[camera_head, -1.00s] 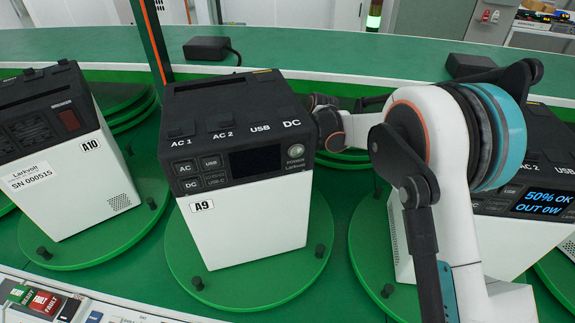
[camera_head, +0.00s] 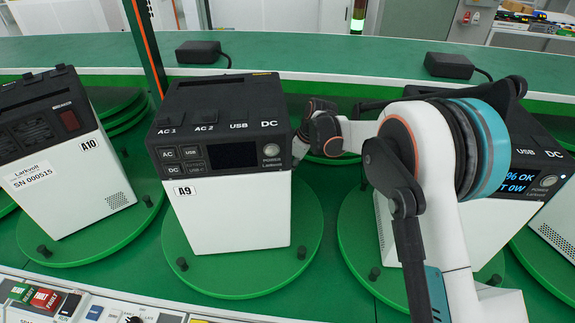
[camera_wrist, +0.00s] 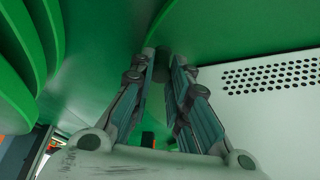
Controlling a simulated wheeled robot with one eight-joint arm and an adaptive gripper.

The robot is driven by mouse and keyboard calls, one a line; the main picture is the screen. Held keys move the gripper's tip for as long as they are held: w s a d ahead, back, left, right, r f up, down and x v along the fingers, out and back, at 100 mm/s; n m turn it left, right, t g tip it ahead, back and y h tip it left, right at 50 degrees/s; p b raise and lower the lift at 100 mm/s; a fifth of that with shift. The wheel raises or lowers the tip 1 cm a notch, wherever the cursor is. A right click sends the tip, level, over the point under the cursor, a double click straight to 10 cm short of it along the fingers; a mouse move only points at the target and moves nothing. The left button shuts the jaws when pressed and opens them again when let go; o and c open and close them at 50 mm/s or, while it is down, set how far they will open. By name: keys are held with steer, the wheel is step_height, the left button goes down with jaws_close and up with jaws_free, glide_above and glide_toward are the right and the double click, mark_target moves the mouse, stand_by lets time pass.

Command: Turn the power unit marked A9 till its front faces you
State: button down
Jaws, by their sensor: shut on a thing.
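The power unit marked A9 (camera_head: 235,215), white with a black top, stands on a round green turntable (camera_head: 225,285). Its black front panel, with a dark display (camera_head: 233,155) and the A9 label (camera_head: 184,191), faces me almost squarely. Two black pegs, front left (camera_head: 182,264) and front right (camera_head: 302,252), stand on the turntable's rim. My gripper reaches down behind the unit's right side; its fingers are hidden in the head view. In the wrist view my gripper (camera_wrist: 164,56) is shut on what looks like a rim peg, mostly covered by the fingers, beside the unit's white vented wall (camera_wrist: 275,105).
Unit A10 (camera_head: 70,205) stands on its own turntable at left. Another unit (camera_head: 490,240) with a lit blue display stands at right, partly behind my arm. Black adapters (camera_head: 205,53) lie on the green counter behind. A control panel (camera_head: 100,310) runs along the front edge.

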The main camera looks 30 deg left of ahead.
steer(key=shift+s+d+m, duration=0.2)
steer(key=shift+d+m, duration=0.3)
steer(key=shift+d, duration=0.25)
steer(key=shift+s+d+m+t, duration=0.15)
steer(key=shift+s+d, duration=0.2)
steer(key=shift+d, duration=0.55)
steer(key=shift+s+d+m+t, duration=0.15)
steer(key=shift+s+d, duration=0.15)
steer(key=shift+d, duration=0.6)
steer(key=c, duration=1.8)
jaws_free()
steer(key=shift+a, duration=0.1)
steer(key=v, duration=1.2)
